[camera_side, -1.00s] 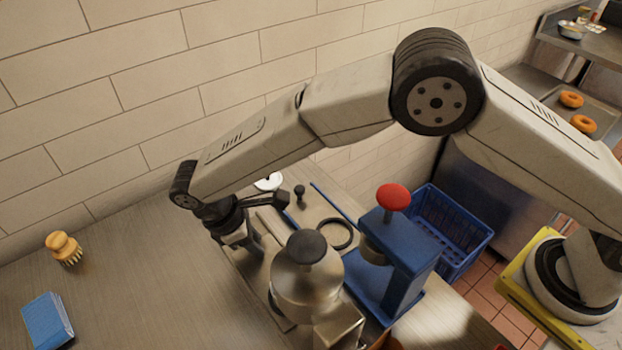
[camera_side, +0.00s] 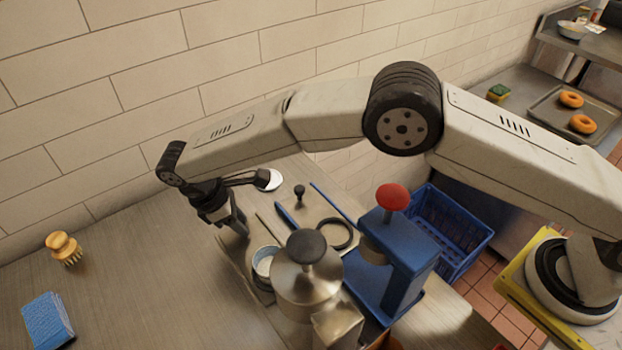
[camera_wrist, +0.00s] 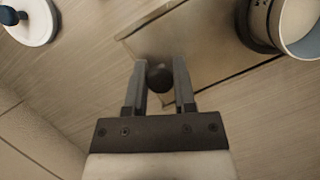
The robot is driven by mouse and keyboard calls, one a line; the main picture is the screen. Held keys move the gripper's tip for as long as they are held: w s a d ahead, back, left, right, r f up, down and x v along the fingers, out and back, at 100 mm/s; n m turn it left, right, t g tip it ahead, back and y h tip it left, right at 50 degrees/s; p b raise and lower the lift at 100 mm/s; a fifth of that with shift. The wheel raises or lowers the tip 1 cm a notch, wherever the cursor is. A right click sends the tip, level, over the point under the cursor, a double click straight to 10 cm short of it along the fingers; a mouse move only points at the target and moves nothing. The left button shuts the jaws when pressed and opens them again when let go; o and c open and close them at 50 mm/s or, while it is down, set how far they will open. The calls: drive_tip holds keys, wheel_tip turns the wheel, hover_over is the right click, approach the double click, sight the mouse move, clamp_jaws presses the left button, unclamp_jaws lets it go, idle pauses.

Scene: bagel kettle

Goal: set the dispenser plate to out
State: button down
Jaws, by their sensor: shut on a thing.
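My gripper (camera_wrist: 158,82) has its fingers closed around a small dark round knob (camera_wrist: 160,77) in the wrist view. The knob stands over a flat metal plate (camera_wrist: 185,60) that looks like the dispenser plate. In the side view my gripper (camera_side: 238,226) points down at the left end of the dispenser group; the knob is hidden there and the plate is hard to make out. A round cup (camera_side: 264,262) with a pale inside stands to its lower right, apart from the fingers. This cup also shows in the wrist view (camera_wrist: 292,28), at the upper right.
A steel pot (camera_side: 303,283) with a black knob and a blue press (camera_side: 408,255) with a red knob stand to the right. A white disc (camera_side: 269,180) lies behind my gripper. A brush (camera_side: 64,248) and blue sponge (camera_side: 47,320) lie left; the counter between is clear.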

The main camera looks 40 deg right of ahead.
drive_tip(key=c, duration=0.6)
unclamp_jaws()
drive_tip(key=shift+w+a+r, duration=0.1)
drive_tip(key=shift+w, duration=0.25)
drive_tip(key=shift+o, duration=0.9)
drive_tip(key=shift+s, duration=0.1)
drive_tip(key=v, duration=0.7)
drive_tip(key=shift+r, duration=0.3)
